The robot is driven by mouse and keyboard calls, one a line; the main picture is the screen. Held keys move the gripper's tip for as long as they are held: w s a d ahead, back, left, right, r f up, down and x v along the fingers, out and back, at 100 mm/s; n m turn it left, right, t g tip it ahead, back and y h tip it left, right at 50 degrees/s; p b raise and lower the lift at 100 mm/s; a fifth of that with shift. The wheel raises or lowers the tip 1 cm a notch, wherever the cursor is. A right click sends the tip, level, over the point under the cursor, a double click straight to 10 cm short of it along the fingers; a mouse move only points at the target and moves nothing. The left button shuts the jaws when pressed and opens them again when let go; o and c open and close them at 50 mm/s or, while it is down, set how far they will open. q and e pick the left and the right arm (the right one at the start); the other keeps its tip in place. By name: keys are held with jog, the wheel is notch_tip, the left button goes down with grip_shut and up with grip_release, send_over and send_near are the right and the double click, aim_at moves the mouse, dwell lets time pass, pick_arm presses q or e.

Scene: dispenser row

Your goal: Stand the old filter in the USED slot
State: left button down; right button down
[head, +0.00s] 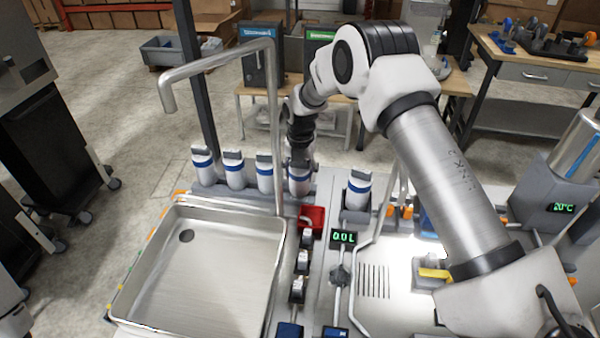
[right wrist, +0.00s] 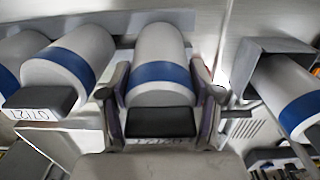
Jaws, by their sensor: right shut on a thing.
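My right gripper (head: 300,158) is above the right end of a row of white, blue-banded filters. In the right wrist view, the right gripper (right wrist: 160,105) has a finger on each side of one filter (right wrist: 160,60) with a dark cap, and is shut on it. The same held filter (head: 299,182) stands upright in the head view, in line with the row; whether it is lifted, I cannot tell. Neighbouring filters (head: 265,176) (right wrist: 70,70) stand to its left. No USED label is readable in either view. My left gripper is not in view.
Another filter (head: 358,190) stands in a grey holder to the right of the row. A red open box (head: 313,215) is just in front of the held filter. A steel sink (head: 215,270) with a tall bent tap (head: 275,110) lies at front left.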

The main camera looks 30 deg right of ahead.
jog(key=shift+s+f, duration=0.75)
jog(key=shift+f, duration=0.35)
jog(key=shift+c, duration=2.3)
grip_release()
jog(key=o, duration=0.3)
jog(key=shift+w+f, duration=0.15)
jog(key=shift+w+d+f+g, duration=0.2)
jog(key=shift+w+f+g, duration=0.15)
jog(key=shift+w, duration=0.2)
jog(key=shift+s+a+r, duration=0.1)
jog(key=shift+s+r, duration=0.15)
jog(key=shift+r, duration=0.05)
jog(key=r, duration=0.2)
jog(key=w+r, duration=0.1)
jog(key=r, duration=0.3)
jog(key=shift+w+d+r, duration=0.2)
jog(key=shift+d+r, duration=0.1)
jog(key=shift+r, duration=0.05)
jog(key=r, duration=0.6)
jog(key=shift+s+a, duration=0.3)
jog(key=shift+w+d+f, duration=0.15)
jog(key=shift+w+f, duration=0.05)
jog(key=shift+w, duration=0.05)
